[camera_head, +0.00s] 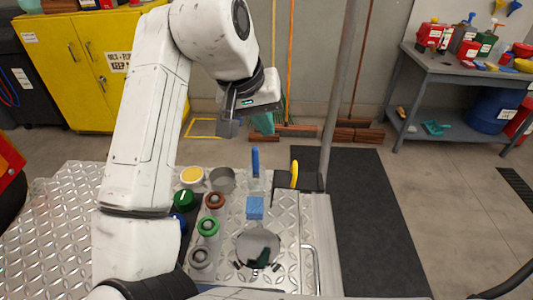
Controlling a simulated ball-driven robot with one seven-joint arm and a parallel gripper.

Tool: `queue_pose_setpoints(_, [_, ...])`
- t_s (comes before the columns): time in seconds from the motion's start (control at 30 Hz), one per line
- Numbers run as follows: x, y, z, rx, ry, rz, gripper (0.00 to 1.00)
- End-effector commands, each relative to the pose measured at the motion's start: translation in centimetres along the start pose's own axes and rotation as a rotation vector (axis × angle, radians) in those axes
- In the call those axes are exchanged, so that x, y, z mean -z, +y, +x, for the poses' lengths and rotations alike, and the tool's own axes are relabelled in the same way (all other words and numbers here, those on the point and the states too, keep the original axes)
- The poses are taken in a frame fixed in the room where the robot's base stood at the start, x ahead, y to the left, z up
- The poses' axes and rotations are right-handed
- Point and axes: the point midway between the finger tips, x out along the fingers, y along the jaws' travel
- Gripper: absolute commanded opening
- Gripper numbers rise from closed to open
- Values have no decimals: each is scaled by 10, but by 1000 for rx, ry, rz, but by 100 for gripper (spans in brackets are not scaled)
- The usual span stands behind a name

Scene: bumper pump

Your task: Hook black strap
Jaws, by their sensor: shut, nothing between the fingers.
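My gripper (228,128) hangs from my raised white arm in the upper middle of the camera_head view. It is shut and empty, well above the metal deck (285,225). I cannot pick out a black strap with certainty. A small dark piece (262,257) lies at the round grey part (257,243) near the front of the deck; I cannot tell what it is. A yellow curved handle (294,174) stands upright by a dark box at the deck's far right corner.
Several round knobs and caps, including a green one (208,226), crowd the deck's left side. A blue block (255,207) and a blue-handled tool (255,162) are mid-deck. A pole (340,100) rises at the right. A yellow cabinet (90,60) and workbench (455,68) stand behind.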

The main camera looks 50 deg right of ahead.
Motion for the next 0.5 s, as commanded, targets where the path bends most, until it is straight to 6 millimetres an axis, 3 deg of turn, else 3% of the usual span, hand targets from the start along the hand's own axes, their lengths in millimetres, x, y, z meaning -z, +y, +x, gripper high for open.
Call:
queue_pose_setpoints(0.17, [0, 0, 10, -2, -2, 0, 0])
queue_pose_setpoints(0.5, [0, 1, 71, -3, -3, -1, 0])
